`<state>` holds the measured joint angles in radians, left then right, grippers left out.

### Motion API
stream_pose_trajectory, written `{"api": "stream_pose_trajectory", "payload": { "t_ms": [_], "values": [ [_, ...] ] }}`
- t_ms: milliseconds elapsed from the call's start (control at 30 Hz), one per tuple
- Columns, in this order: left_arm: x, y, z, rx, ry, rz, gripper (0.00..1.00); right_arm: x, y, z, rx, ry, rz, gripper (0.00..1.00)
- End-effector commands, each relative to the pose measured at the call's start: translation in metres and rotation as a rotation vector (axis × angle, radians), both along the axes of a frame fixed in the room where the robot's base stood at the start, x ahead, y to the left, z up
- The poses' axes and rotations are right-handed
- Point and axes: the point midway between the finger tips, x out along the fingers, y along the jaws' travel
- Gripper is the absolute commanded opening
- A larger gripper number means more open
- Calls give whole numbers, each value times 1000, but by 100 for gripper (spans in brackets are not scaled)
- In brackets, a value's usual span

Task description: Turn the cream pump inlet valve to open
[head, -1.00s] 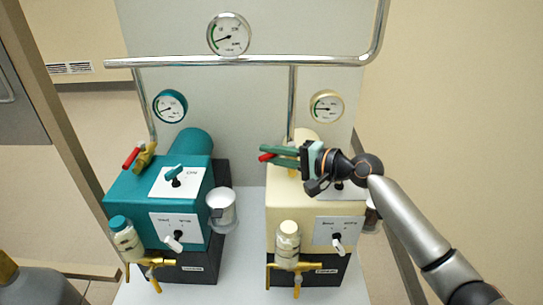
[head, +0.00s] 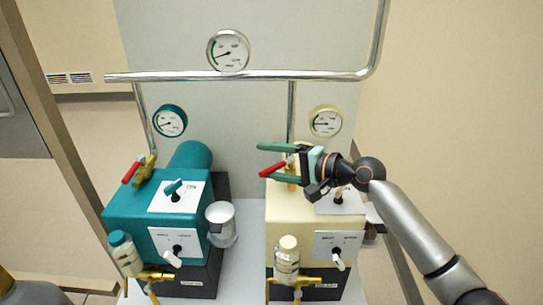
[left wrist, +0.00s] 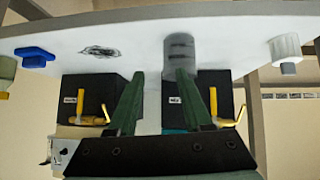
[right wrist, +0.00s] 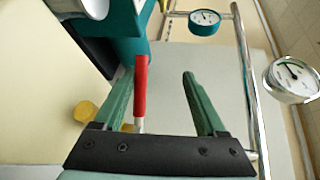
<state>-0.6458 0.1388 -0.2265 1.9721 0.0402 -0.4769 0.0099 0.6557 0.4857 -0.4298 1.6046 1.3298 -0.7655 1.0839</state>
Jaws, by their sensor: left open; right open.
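The cream pump (head: 290,208) stands at the right in the head view. Its inlet valve has a red lever (head: 272,169) on a brass body (head: 292,172) at the back of the pump; the lever points left and slightly toward me. My right gripper (head: 261,162) is open around the lever. In the right wrist view the red lever (right wrist: 141,88) stands between the open fingers (right wrist: 157,75), nearer the left one; contact cannot be told. The brass body is partly hidden by the gripper. My left gripper (left wrist: 160,75) is open and empty, away from the valve.
A teal pump (head: 130,208) with its own red valve lever (head: 130,172) stands at the left. A cream gauge (head: 326,121) and a chrome pipe (head: 240,76) are behind. Sample bottles (head: 287,262) stand in front.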

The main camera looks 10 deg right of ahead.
Motion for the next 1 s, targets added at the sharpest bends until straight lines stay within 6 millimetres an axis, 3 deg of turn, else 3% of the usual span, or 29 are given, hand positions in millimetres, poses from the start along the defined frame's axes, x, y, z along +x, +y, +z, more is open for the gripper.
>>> {"api": "stream_pose_trajectory", "payload": {
  "t_ms": [33,100,167,300,433,500,700,1000],
  "values": [
    [-1,2,5,3,1,3,50,-8,2,26,17,-29,3,48],
    [-1,5,7,8,0,8,50,-18,4,41,22,-33,2,48],
    [-2,7,8,9,-1,11,50,-26,6,54,27,-36,2,56],
    [-6,9,10,12,4,16,50,-49,11,81,33,-35,5,56],
    [-8,11,11,13,4,18,50,-72,15,88,34,-32,7,56],
    [-8,12,13,13,3,21,50,-84,17,94,32,-32,7,48],
    [-13,14,11,16,12,28,50,-115,22,102,24,-25,5,48],
    [-11,17,11,20,9,33,50,-134,24,107,17,-21,1,48]
  ]
}}
